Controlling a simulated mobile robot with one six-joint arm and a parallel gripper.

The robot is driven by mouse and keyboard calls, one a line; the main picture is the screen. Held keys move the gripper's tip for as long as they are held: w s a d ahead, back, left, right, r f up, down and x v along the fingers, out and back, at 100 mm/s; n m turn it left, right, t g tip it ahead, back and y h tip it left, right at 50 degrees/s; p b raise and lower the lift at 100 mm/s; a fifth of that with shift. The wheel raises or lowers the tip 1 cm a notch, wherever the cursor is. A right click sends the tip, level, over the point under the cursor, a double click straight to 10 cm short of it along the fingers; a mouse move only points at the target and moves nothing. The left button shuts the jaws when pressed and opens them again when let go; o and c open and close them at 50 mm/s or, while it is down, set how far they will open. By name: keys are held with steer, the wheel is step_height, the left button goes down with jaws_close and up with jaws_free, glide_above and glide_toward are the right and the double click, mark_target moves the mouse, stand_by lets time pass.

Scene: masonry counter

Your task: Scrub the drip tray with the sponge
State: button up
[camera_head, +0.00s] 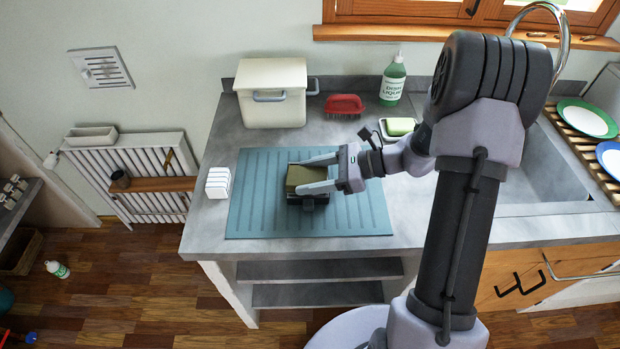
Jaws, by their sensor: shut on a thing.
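My gripper (301,174) is over the middle of the blue-green ribbed mat (250,205), its two light grey fingers shut on an olive-brown sponge (305,175). The small black drip tray (309,203) lies on the mat right under the sponge. The sponge and my fingers hide the rest. I cannot tell whether the sponge touches the tray.
A white striped block (217,183) stands left of the mat. Behind are a cream bin (272,92), a red brush (344,104), a green soap bottle (393,80) and a soap dish (398,128). The sink (535,165) is right. The mat's front is clear.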

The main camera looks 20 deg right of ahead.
steer(key=shift+r+p, duration=1.75)
steer(key=shift+r, duration=0.95)
